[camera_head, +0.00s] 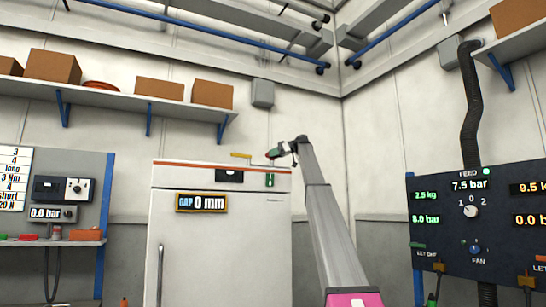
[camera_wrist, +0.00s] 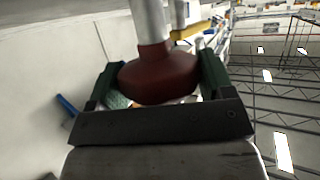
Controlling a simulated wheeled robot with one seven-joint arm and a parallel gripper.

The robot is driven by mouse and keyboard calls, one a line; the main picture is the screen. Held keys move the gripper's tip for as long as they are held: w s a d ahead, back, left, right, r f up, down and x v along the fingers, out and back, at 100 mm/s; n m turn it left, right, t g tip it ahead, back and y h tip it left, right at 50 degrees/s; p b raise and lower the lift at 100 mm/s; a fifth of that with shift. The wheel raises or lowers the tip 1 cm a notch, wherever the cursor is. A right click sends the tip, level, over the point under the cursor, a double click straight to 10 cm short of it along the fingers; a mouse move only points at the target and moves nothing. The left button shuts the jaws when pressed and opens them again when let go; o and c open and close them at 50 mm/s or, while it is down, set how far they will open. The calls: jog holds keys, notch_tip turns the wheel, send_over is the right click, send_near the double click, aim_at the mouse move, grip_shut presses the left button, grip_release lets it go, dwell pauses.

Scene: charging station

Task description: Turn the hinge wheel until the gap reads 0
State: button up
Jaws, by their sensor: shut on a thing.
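The gap display (camera_head: 201,202) on the white cabinet (camera_head: 218,262) reads "GAP 0 mm". The hinge wheel (camera_wrist: 150,84), dark red and round on a pale vertical post, sits between the two green fingers of my gripper (camera_wrist: 158,70) in the wrist view. My gripper is shut on it, with a finger on each side. In the head view my arm reaches up to the cabinet's top right corner, where my gripper (camera_head: 272,154) is small and a little red shows beside it. The wheel's far side is hidden.
A shelf with several cardboard boxes (camera_head: 53,66) runs along the wall above left. A dark panel (camera_head: 480,228) with pressure readings and a thick black hose (camera_head: 470,90) stand at the right. A small shelf with gauges (camera_head: 60,200) is at the left.

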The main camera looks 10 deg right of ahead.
jog(key=shift+n+g, duration=0.3)
dwell(0.4)
jog(key=o, duration=0.9)
